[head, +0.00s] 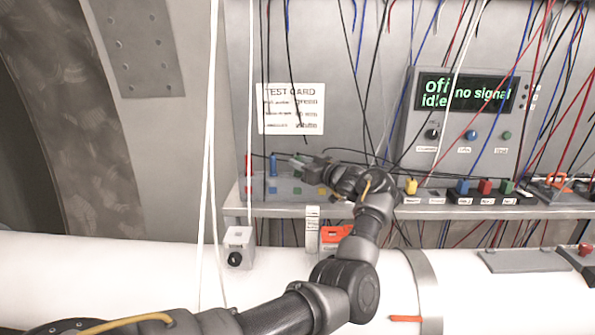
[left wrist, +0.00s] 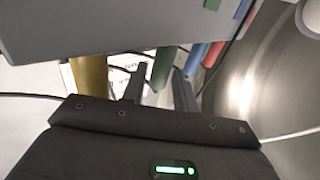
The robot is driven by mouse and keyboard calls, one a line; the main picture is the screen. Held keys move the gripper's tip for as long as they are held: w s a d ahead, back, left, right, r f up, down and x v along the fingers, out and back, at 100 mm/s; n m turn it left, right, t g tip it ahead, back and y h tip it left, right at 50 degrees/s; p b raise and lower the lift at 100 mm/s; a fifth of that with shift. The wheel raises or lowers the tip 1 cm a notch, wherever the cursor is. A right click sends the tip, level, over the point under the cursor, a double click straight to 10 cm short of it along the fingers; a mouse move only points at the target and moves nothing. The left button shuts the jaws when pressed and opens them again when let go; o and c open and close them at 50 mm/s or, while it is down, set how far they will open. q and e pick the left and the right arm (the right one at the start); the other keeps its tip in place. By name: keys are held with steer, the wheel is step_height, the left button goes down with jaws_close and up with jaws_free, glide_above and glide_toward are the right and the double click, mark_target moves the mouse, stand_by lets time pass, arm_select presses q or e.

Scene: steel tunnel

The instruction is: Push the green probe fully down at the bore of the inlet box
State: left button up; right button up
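My left gripper (head: 302,163) is over a grey probe rack (head: 262,190) at the left end of the shelf. In the left wrist view its two fingers (left wrist: 160,88) stand apart, with the green probe (left wrist: 162,68) showing between or just beyond them. I cannot tell whether they touch it. A yellow probe (left wrist: 90,75) is to the left there, blue (left wrist: 195,58) and red (left wrist: 214,52) probes to the right. In the head view the blue probe (head: 273,165) stands upright. I cannot tell which box is the inlet box. My right gripper is not in view.
A small grey box (head: 238,247) with a black knob sits on the white pipe (head: 110,270). Labelled coloured sockets line the shelf (head: 440,213). The display (head: 466,93) reads "off", "idle", "no signal". A test card (head: 291,108) is on the wall. Many cables hang down.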

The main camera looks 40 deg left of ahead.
arm_select(q)
steer(key=shift+a, duration=0.15)
jaws_close()
steer(key=shift+r, duration=0.1)
